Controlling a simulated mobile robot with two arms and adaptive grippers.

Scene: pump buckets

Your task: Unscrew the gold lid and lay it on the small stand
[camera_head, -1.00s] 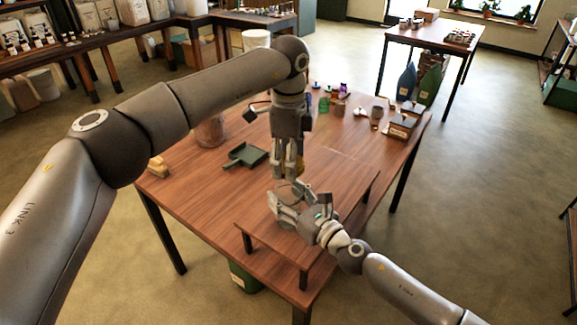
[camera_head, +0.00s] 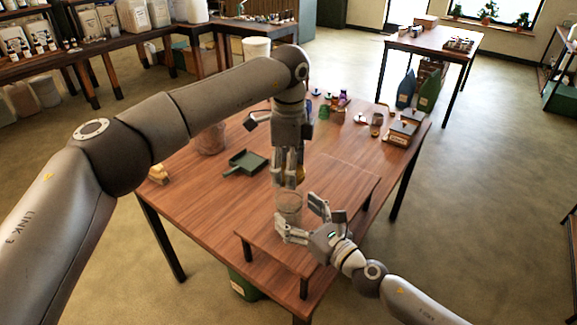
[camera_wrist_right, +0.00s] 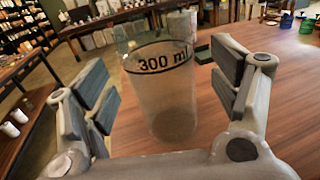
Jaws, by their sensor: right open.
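A clear jar (camera_head: 289,206) stands upright on the low wooden bench (camera_head: 335,180) at the table's near side. In the right wrist view the jar (camera_wrist_right: 163,95) carries a black "300 ml" mark and stands between my spread fingers, with room on both sides. My right gripper (camera_head: 298,211) is open around the jar. My left gripper (camera_head: 287,178) points straight down just above the jar; whether its fingers are shut on anything is unclear. A small gold patch (camera_head: 300,174) shows beside its fingers, possibly the gold lid, mostly hidden.
A dark green dustpan-like tray (camera_head: 245,162) lies left of the bench. Brown boxes (camera_head: 402,132) and small cups stand at the table's far right. A yellowish object (camera_head: 158,174) lies at the left edge. The bench's right part is clear.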

